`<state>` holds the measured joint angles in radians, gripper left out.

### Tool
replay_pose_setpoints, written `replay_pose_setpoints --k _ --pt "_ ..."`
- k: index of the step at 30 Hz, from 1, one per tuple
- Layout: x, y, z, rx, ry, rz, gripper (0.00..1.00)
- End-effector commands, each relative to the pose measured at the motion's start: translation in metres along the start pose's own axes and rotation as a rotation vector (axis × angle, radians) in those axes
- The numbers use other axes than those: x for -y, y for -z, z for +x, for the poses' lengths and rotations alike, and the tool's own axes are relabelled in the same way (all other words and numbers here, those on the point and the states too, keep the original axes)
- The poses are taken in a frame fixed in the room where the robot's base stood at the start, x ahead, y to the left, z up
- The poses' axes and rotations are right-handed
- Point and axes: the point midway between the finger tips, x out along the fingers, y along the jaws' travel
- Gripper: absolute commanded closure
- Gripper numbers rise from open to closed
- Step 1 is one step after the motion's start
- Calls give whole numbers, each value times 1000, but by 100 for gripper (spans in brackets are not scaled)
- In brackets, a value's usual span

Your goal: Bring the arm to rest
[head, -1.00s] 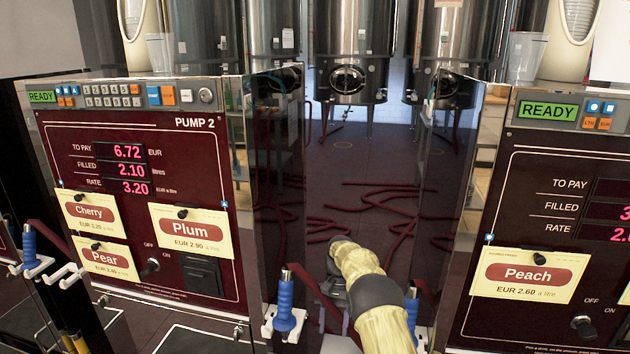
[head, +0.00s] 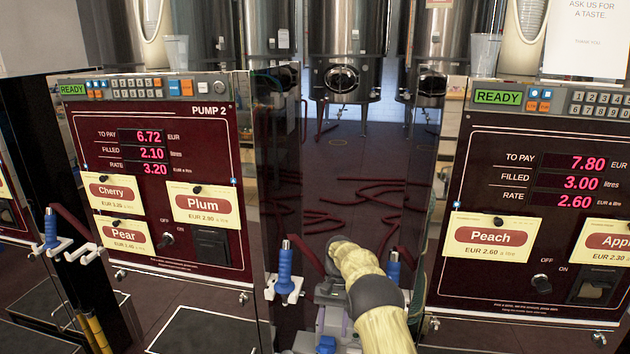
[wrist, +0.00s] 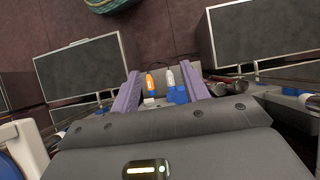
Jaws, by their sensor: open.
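My arm (head: 375,290), yellow-sleeved with a dark grey band, reaches forward from the bottom of the head view, bent low between the two pumps. In the wrist view my gripper (wrist: 162,90) shows two purple fingers spread apart. No object is clearly held between them. An orange-tipped piece (wrist: 150,83) and a white-tipped piece (wrist: 170,80) show in the gap; I cannot tell how far beyond the fingers they are. The fingertips are not clear in the head view.
Pump 2 (head: 215,130) stands left and the Peach pump (head: 500,140) right. A blue-handled nozzle (head: 285,268) hangs at Pump 2's side. Steel tanks (head: 345,40) stand behind, with red hoses (head: 375,190) on the floor. Dark trays (wrist: 85,65) flank the gripper in the wrist view.

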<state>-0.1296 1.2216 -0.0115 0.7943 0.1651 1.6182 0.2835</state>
Motion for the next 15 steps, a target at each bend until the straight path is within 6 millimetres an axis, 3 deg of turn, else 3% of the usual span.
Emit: replay_pose_setpoints --k 15 --pt "-8 -14 -17 -67 8 -11 55"
